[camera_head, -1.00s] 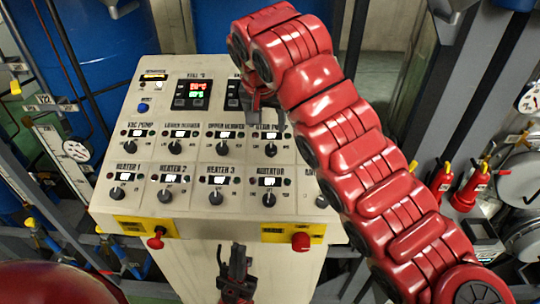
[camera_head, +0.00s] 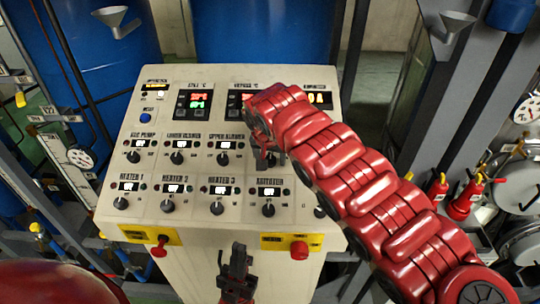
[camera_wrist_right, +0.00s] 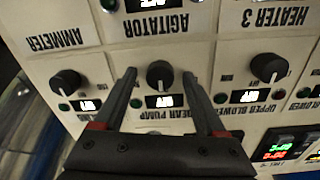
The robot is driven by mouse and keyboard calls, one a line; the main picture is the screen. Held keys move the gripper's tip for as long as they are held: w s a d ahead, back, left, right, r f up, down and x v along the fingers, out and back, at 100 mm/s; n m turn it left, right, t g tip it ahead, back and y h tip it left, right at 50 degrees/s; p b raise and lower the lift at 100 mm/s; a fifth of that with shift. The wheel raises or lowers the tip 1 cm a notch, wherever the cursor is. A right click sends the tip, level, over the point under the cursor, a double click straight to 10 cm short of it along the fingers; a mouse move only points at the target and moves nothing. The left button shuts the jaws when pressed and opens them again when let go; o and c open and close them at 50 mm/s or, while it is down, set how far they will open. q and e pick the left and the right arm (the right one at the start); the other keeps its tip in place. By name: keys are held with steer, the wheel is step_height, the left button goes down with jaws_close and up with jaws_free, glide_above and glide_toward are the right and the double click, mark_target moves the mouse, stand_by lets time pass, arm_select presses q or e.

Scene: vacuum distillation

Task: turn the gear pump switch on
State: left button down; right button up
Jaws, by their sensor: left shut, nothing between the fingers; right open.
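The gear pump switch is a dark round knob (camera_wrist_right: 158,74) below the agitator label and above its small lit display in the upside-down right wrist view. My right gripper (camera_wrist_right: 160,78) is open, with one finger on each side of this knob. I cannot tell whether the fingers touch it. In the head view my right gripper (camera_head: 267,155) is over the gear pump spot of the panel and hides that knob. My left gripper (camera_head: 237,257) is shut and empty, low in front of the console.
The sloped control panel (camera_head: 150,104) carries several similar knobs. The upper blower knob (camera_wrist_right: 268,67) and another knob (camera_wrist_right: 67,83) flank the gear pump one. The agitator knob (camera_head: 268,209) is just below. Red buttons (camera_head: 299,250) sit on the front edge.

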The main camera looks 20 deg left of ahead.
steer(key=shift+w+f, duration=0.1)
steer(key=c, duration=0.5)
jaws_close()
steer(key=shift+f+b, duration=0.15)
steer(key=shift+b, duration=0.45)
steer(key=m+b, duration=0.2)
steer(key=b, duration=0.2)
steer(key=m+b, duration=0.3)
steer(key=b, duration=0.2)
steer(key=shift+a+f, duration=0.1)
steer(key=shift+f, duration=0.1)
steer(key=m+b, duration=0.1)
steer(key=m, duration=0.2)
steer(key=shift+r+b, duration=0.2)
steer(key=shift+b, duration=0.15)
steer(key=shift+r+m+g, duration=0.2)
steer(key=shift+m+g, duration=0.1)
steer(key=shift+m, duration=1.6)
